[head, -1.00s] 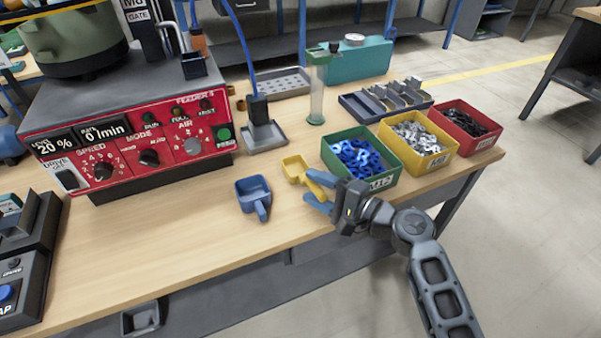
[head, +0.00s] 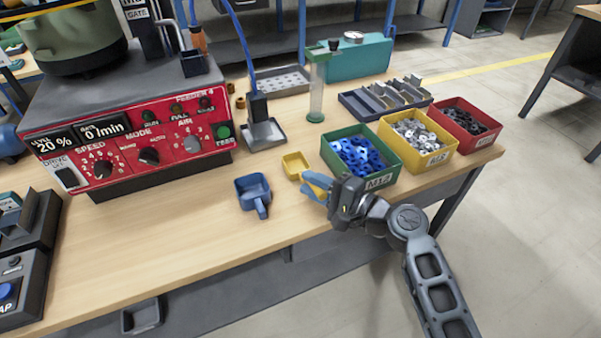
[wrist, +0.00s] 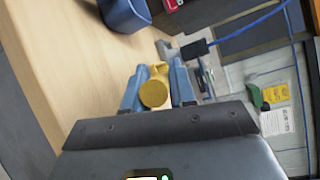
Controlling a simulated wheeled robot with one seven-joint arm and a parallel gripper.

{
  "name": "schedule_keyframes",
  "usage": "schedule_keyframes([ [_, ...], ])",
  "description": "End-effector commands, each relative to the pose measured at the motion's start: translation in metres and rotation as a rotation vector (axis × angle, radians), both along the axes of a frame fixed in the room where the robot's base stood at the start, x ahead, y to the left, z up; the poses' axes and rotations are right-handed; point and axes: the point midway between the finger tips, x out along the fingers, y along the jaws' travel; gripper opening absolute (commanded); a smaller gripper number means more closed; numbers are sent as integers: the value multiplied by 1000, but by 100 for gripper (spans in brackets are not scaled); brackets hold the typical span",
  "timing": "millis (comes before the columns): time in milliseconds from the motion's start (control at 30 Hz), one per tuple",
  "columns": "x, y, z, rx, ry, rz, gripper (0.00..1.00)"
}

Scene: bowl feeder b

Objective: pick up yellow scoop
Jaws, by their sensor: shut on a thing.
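The yellow scoop (head: 295,165) is on the wooden bench, between the blue scoop and the green bin, its cup toward the feeder. My gripper (head: 316,188) has its blue fingers around the scoop's handle, at the bench's front side. In the wrist view the round yellow handle end (wrist: 154,94) sits between the two blue fingertips (wrist: 158,85). The gripper is shut on the handle. Most of the cup is hidden behind the handle in the wrist view. Whether the scoop touches the bench or is just above it, I cannot tell.
A blue scoop (head: 253,193) lies to the left. The green bin (head: 378,183) of blue parts stands close on the right, with yellow (head: 432,161) and red (head: 482,140) bins beyond. The red-fronted feeder (head: 130,150) stands at the back left. The bench front is clear.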

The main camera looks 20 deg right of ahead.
Motion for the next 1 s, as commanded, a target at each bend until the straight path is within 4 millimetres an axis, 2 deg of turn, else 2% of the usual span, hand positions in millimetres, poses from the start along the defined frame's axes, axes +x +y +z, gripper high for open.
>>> schedule_keyframes([
  [367,0,0,10,-1,-2,1,0],
  [467,0,0,21,-2,-3,1,0],
  [600,0,-1,47,-2,-7,-1,0],
  [700,-10,-23,55,-1,-3,-6,0],
  [1000,-34,-72,88,-1,-3,-3,0],
])
